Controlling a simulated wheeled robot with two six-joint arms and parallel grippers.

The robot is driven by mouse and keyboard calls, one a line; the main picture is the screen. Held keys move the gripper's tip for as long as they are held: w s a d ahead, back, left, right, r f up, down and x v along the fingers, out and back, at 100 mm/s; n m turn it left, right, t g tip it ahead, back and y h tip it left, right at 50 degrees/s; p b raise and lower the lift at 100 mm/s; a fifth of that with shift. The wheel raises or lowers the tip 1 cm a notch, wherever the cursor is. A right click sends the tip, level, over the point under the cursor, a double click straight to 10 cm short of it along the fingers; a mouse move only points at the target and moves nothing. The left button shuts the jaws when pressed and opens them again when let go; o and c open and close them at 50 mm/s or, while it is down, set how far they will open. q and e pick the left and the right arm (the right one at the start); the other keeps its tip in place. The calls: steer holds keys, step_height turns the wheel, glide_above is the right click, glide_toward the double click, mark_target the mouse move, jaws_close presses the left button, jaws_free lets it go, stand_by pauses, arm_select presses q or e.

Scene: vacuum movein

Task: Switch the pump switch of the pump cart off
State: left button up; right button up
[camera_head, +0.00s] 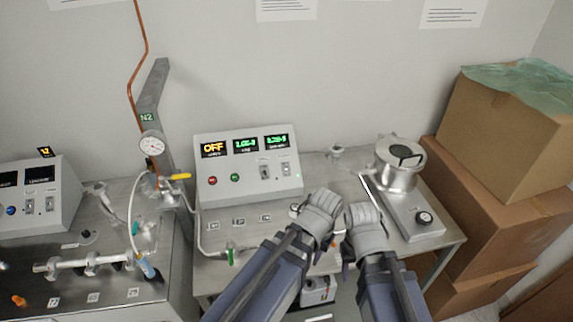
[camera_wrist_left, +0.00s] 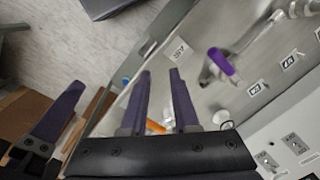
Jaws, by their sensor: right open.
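The pump cart's control box (camera_head: 248,165) stands at the back of the metal bench. Its left display (camera_head: 214,149) reads OFF; two others show green digits. Below are a red button (camera_head: 212,181), a green button (camera_head: 235,178) and two toggle switches (camera_head: 265,172); labels are too small to read. The switches also show in the left wrist view (camera_wrist_left: 268,160). My left gripper (camera_head: 319,212) is right of and in front of the box, touching no switch. Its fingers (camera_wrist_left: 160,100) are apart and empty. My right gripper (camera_head: 366,228) is beside it; its fingertips are mostly hidden.
A purple-handled valve (camera_wrist_left: 222,64) lies near the left fingers. A metal pump unit with a knob (camera_head: 412,205) is at right. Cardboard boxes (camera_head: 480,195) stack beyond it. A grey N2 post (camera_head: 152,105) and a second control box (camera_head: 38,195) are left.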

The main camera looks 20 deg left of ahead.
arm_select(q)
steer(key=w+a+r+p, duration=0.1)
steer(key=w+r+p, duration=0.1)
steer(key=w, duration=0.3)
steer(key=w+a+r+n+t+p, duration=0.1)
steer(key=w+a+r, duration=0.1)
steer(key=w, duration=0.4)
steer(key=w+a+r+t+p, duration=0.1)
steer(key=w+a+r+p, duration=0.1)
steer(key=w, duration=0.4)
steer(key=shift+r+n+h+p, duration=0.3)
steer(key=shift+r+n+p, duration=0.1)
steer(key=shift+r, duration=0.1)
jaws_close()
steer(key=w+a+r+n+t+p, duration=0.1)
steer(key=w+a+r+t+p, duration=0.2)
steer(key=w+a, duration=0.7)
steer(key=w+r+p, duration=0.1)
steer(key=w+r, duration=0.1)
steer(key=w, duration=0.1)
steer(key=shift+r+n, duration=0.3)
